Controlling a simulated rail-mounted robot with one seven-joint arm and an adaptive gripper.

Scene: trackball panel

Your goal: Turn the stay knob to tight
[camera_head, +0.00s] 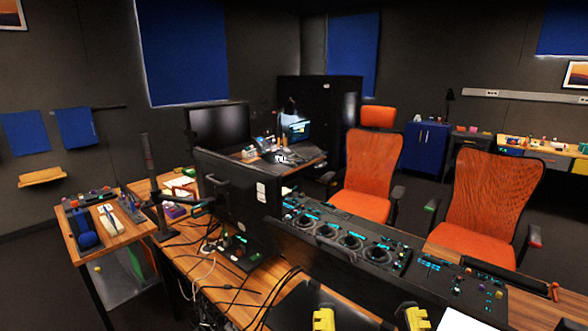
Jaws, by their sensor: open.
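The trackball panel (352,243) is a long dark console with several round trackballs and lit cyan keys, running from the centre to the lower right. I cannot single out the stay knob for sure. A small red knob-like part (554,291) shows at the panel's right end, too small to read any setting. My gripper (369,317) appears at the bottom edge as two yellow fingertips set wide apart. It is open, with nothing seen between the tips, in front of the panel's near side. The rest of it is cut off by the frame.
A black monitor (238,190) stands left of the panel. Loose cables (215,270) lie on the wooden desk (180,262) below it. Two orange chairs (369,172) stand behind the panel. A side table (124,238) with small items is at the left.

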